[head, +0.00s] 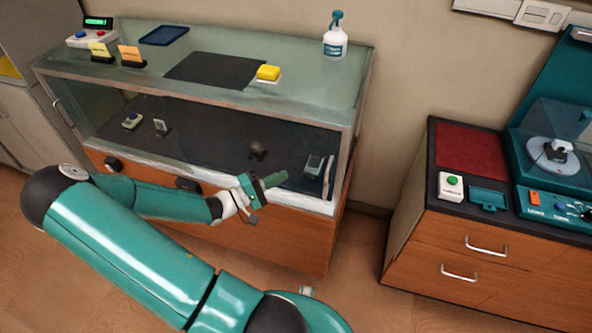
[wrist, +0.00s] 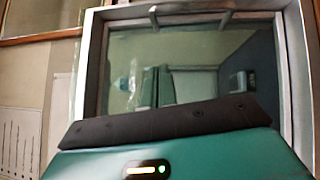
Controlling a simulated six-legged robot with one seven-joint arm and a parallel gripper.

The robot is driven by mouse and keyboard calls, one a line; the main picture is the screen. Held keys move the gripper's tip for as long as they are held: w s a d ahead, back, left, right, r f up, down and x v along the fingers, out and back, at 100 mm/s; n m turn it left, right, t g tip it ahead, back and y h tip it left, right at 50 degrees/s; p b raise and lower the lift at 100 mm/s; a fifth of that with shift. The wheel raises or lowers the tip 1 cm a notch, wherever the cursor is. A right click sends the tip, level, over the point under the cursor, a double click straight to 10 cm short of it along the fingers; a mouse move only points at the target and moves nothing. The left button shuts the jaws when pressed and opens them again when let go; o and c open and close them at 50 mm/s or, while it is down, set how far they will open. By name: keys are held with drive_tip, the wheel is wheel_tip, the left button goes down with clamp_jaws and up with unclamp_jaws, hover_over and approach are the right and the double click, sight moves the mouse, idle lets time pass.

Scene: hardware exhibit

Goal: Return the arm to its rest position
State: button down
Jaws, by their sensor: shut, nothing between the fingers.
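My teal arm reaches across the front of the glass display case (head: 110,60) in the head view. My gripper (head: 276,180) is in front of the case's right part, close to the glass, with no object visible in it. Its fingers look together.
Several small items stand inside the case. A wooden cabinet (head: 430,240) with a teal machine (head: 555,145) is at right. Floor shows between case and cabinet.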

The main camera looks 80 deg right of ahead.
drive_tip(key=shift+v, duration=0.85)
drive_tip(key=shift+w, duration=0.1)
drive_tip(key=w+a+r+n+t+y, duration=0.1)
drive_tip(key=w+a+r+t+y, duration=0.3)
drive_tip(key=a, duration=0.3)
drive_tip(key=w+a+r+t+y, duration=0.1)
drive_tip(key=w+a+t+y, duration=0.15)
drive_tip(key=w+a, duration=0.45)
drive_tip(key=w+a+r+n+t+y, duration=0.1)
drive_tip(key=w+a+r+t+y, duration=0.2)
drive_tip(key=a, duration=0.5)
drive_tip(key=a+r+n+t+y, duration=0.3)
drive_tip(key=a+r+n+t, duration=0.3)
drive_tip(key=a+r+t, duration=0.5)
drive_tip(key=a+r, duration=0.5)
drive_tip(key=a, duration=0.3)
drive_tip(key=shift+w+a+r, duration=0.3)
drive_tip(key=shift+a+r, duration=0.05)
drive_tip(key=shift+r, duration=0.05)
